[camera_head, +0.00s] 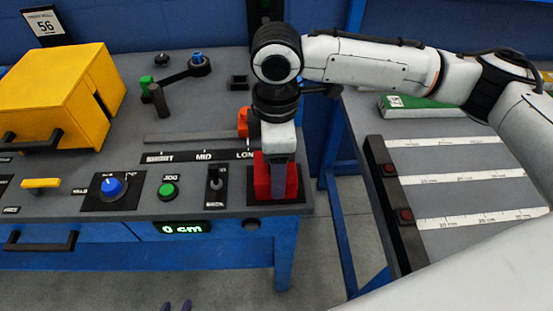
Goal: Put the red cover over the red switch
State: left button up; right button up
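A red block-like part (262,185), which looks like the red cover, stands on a black plate (260,198) at the right front corner of the panel. My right arm comes in from the right, and its gripper (278,185) points down at this part. One grey finger lies in front of the red, which shows on both sides of it. The other finger is hidden, so I cannot tell whether it grips. I cannot make out the red switch separately. Only the fingertips of my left gripper (177,305) show at the bottom edge, slightly apart with nothing between them.
A second table (450,150) with white rulers stands right, across a gap.

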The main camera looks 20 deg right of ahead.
jog(key=o, duration=1.2)
jog(key=shift+r, duration=0.1)
notch_tip(320, 180, up, 3)
jog(key=p, duration=0.4)
jog(key=shift+r, duration=0.15)
notch_tip(320, 180, up, 2)
jog(key=shift+r+p, duration=0.15)
jog(key=shift+p, duration=0.6)
jog(key=shift+r, duration=1.4)
